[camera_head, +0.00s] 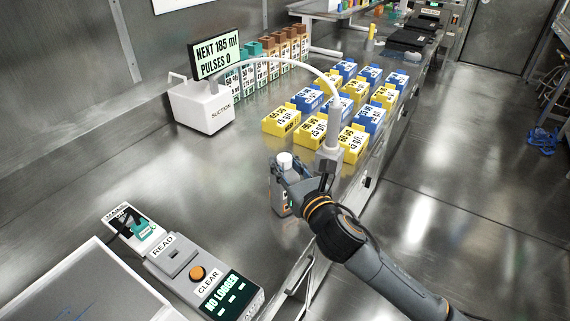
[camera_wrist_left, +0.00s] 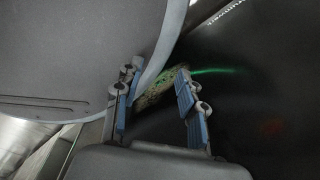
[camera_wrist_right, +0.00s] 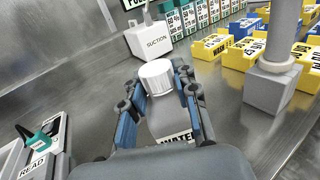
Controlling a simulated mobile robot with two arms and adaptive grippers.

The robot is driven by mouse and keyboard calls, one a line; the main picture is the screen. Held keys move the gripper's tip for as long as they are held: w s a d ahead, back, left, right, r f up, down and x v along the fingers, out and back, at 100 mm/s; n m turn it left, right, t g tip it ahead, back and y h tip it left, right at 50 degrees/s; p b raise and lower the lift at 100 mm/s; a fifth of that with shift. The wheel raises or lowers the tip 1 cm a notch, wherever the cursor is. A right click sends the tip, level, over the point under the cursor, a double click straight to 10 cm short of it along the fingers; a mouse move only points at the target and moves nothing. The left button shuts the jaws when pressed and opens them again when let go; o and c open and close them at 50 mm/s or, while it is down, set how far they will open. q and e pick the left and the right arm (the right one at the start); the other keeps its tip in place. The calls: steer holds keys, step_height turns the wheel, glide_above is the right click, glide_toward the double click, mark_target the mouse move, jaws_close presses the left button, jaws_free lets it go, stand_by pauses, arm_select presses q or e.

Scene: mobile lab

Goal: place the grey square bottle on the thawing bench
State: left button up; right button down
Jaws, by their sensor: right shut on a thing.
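The grey square bottle (camera_head: 279,196) with a white cap is between the fingers of my right gripper (camera_head: 296,177), which is shut on it. The bottle is upright over the long steel bench (camera_head: 150,165), near its front edge; I cannot tell whether its base touches. In the right wrist view its white cap (camera_wrist_right: 157,76) and part of a label show between the blue finger pads. My left gripper (camera_wrist_left: 155,105) shows only in its own wrist view, open and empty, beside a grey rounded surface. No sign naming the thawing bench is readable.
A white suction box (camera_head: 203,105) with a display stands at the back, its curved tube reaching a grey post (camera_head: 329,160) right behind the bottle. Yellow and blue boxes (camera_head: 311,130) stand beyond. A reader panel (camera_head: 195,270) lies front left. The bench middle is clear.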

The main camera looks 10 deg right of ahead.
steer(key=shift+f, duration=0.15)
steer(key=c, duration=1)
jaws_free()
steer(key=shift+r, duration=0.2)
steer(key=p+v, duration=0.1)
steer(key=v, duration=1.1)
